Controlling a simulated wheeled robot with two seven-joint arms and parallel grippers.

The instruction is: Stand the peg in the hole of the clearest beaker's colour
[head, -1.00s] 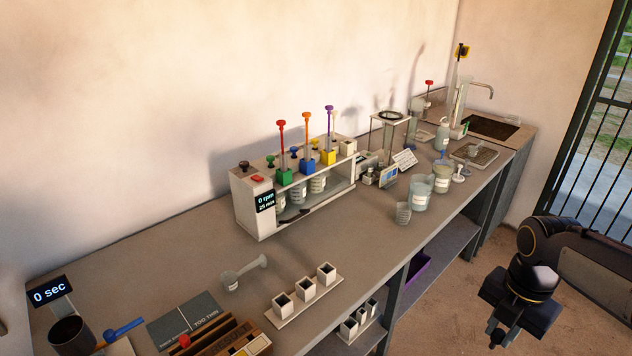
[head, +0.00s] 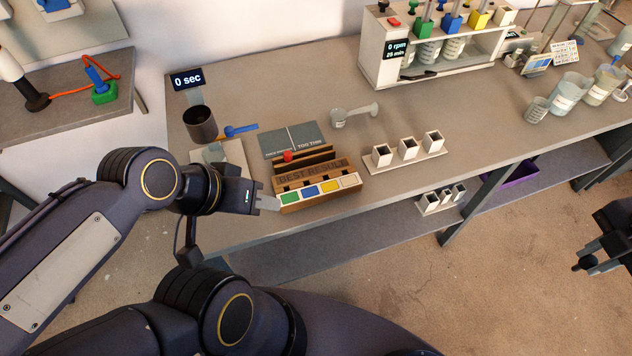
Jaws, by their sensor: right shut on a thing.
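The wooden "BEST RESULT" block (head: 315,174) lies near the counter's front edge, with dark holes above green, blue, yellow and whitish squares. A red-headed peg (head: 288,156) is at its back, its shaft mostly hidden. My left gripper (head: 268,203) is at the block's left end, beside the green square; its finger gap is unclear. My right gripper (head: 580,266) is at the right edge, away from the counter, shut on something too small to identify.
A dark cup (head: 200,123) and a blue-handled tool (head: 240,130) are left of the block. A dark "TOO THIN" plate (head: 293,139) lies behind it. A white holder (head: 408,160) with square cups stands right. Several loose beakers (head: 567,93) stand far right.

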